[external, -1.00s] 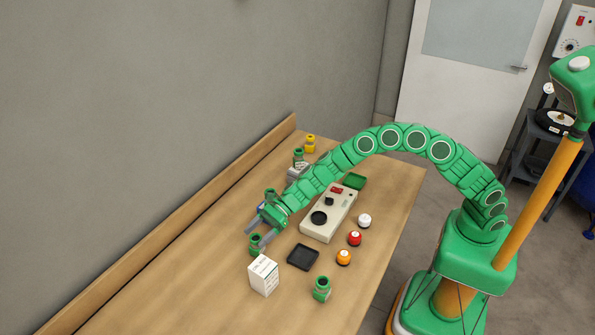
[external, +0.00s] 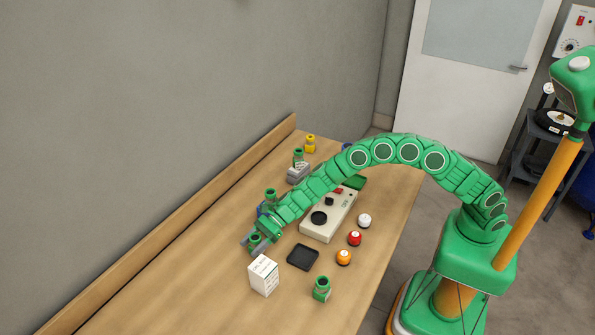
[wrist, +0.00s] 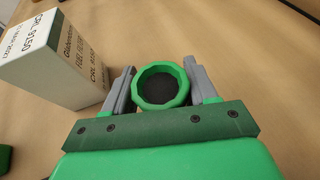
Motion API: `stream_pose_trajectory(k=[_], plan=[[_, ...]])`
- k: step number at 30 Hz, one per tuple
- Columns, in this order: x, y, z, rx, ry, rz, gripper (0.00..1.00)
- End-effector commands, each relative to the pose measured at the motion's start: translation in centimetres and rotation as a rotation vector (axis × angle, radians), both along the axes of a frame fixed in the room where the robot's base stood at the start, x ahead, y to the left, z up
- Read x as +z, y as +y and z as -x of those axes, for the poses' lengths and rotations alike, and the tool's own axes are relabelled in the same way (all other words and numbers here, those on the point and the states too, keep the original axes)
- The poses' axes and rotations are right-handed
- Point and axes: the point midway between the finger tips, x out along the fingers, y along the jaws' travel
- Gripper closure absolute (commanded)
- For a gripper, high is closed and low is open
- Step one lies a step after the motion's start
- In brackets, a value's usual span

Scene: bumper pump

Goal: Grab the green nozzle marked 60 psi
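A green nozzle (external: 255,241) stands on the bench beside the white box. In the wrist view its round, dark-centred mouth (wrist: 161,86) faces the camera. My gripper (external: 249,246) is low over the bench with one grey finger on each side of this nozzle. In the wrist view, the fingers of my gripper (wrist: 160,84) lie close along its rim; whether they press on it is unclear. Other green nozzles stand at the front (external: 321,290), behind my gripper (external: 270,195) and at the back (external: 298,156). No psi marking is readable on any of them.
A white printed box (external: 263,275) stands close to the nozzle, also in the wrist view (wrist: 58,62). A black tray (external: 303,257), a beige control unit (external: 336,222) and orange (external: 344,258), red (external: 355,238) and white (external: 364,221) knobs lie right. A yellow nozzle (external: 310,143) stands at the back.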

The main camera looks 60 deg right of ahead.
Motion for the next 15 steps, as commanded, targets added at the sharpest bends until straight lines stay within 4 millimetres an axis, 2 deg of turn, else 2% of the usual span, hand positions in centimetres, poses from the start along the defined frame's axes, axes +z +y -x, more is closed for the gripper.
stream_pose_trajectory(k=[1, 5, 15], plan=[[-0.06, -0.02, 0.0, 0.0, 0.0, 0.001, 0.69], [-0.06, -0.04, -0.01, 0.0, 0.0, 0.001, 0.88], [-0.12, -0.07, 0.01, 0.0, 0.001, 0.003, 0.89]])
